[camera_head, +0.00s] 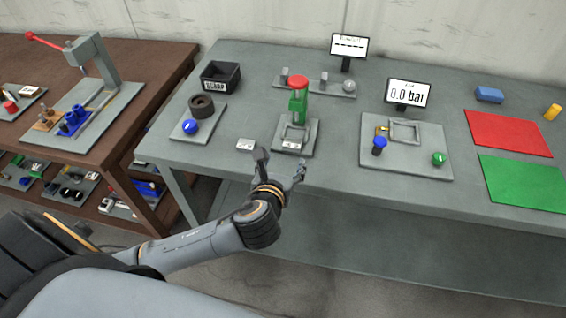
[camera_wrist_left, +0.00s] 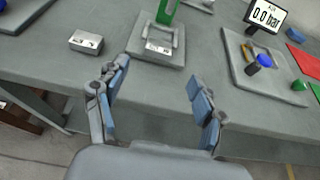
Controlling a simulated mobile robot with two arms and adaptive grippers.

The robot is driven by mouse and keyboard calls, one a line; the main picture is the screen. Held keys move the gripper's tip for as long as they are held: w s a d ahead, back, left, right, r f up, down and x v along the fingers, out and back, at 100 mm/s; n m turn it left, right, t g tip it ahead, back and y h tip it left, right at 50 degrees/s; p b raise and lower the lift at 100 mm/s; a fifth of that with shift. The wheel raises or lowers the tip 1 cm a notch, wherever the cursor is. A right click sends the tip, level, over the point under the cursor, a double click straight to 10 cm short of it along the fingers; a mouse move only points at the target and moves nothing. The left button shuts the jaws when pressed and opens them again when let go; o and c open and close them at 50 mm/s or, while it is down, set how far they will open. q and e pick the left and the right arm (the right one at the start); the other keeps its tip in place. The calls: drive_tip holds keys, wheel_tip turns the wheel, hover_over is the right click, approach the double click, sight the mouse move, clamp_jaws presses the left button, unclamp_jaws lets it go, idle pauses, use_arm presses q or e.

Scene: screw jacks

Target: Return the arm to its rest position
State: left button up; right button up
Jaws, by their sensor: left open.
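My left gripper (camera_head: 281,168) is open and empty. It hangs at the front edge of the grey table (camera_head: 330,185), in front of a green screw jack (camera_head: 298,105) with a red top on a grey plate. In the left wrist view the two blue-padded fingers of the left gripper (camera_wrist_left: 158,97) stand apart, with nothing between them. The jack's plate (camera_wrist_left: 155,55) lies beyond them. A small labelled block (camera_wrist_left: 86,41) lies left of that plate. My right gripper is not in view.
A black scrap bin (camera_head: 220,76), a plate with a pressure display (camera_head: 408,95) reading 0.0 bar, and red (camera_head: 508,133) and green (camera_head: 524,182) mats are on the table. A brown bench (camera_head: 150,75) with a red-handled press stands left. Floor shows below the table.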

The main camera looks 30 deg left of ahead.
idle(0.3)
use_arm(q)
drive_tip(key=s+f+n+g+h, duration=0.2)
drive_tip(key=s+f+n+g, duration=0.3)
drive_tip(key=s+n, duration=0.85)
drive_tip(key=s+f+n+g+h, duration=0.1)
drive_tip(key=s+f+n+g, duration=0.6)
drive_tip(key=n, duration=1.1)
wheel_tip(320, 180, down, 24)
drive_tip(key=s+t, duration=0.1)
drive_tip(key=s, duration=0.1)
drive_tip(key=s+a+f+g, duration=0.1)
drive_tip(key=s+a+f, duration=0.1)
drive_tip(key=s+f, duration=1.4)
drive_tip(key=shift+s+a+f+m, duration=0.15)
drive_tip(key=shift+s+f+m, duration=0.25)
drive_tip(key=shift+s, duration=0.35)
